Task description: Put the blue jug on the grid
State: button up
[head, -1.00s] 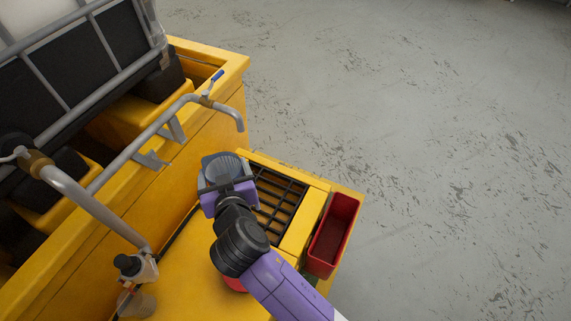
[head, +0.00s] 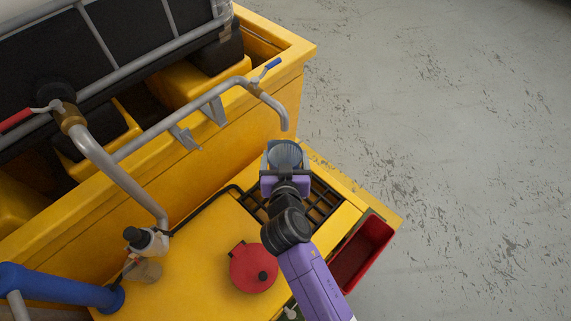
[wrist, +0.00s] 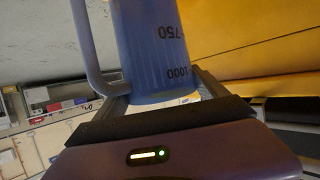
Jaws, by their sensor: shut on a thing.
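The blue jug (wrist: 150,50) fills the upper middle of the wrist view, with the marks 750 and 1000 on its side and its handle (wrist: 88,50) at the left. My gripper (head: 285,172) is shut on the jug. In the head view the jug (head: 286,155) is at the far end of my purple and black arm, its top facing the camera. The black grid (head: 322,204) is set in the yellow ledge, partly hidden by my gripper and wrist. The jug appears over the grid's far side; I cannot tell whether it touches it.
A pipe (head: 270,95) with a blue lever ends just beyond the jug. A red lidded pot (head: 253,268) stands on the yellow ledge, left of my arm. A red bin (head: 365,250) hangs at right.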

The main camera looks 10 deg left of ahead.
jog(key=shift+f+b, duration=0.3)
jog(key=shift+f, duration=1.2)
jog(key=o, duration=2)
jog(key=shift+r, duration=0.1)
jog(key=shift+r, duration=0.1)
jog(key=p+v, duration=0.1)
jog(key=v, duration=1.1)
jog(key=shift+d, duration=0.1)
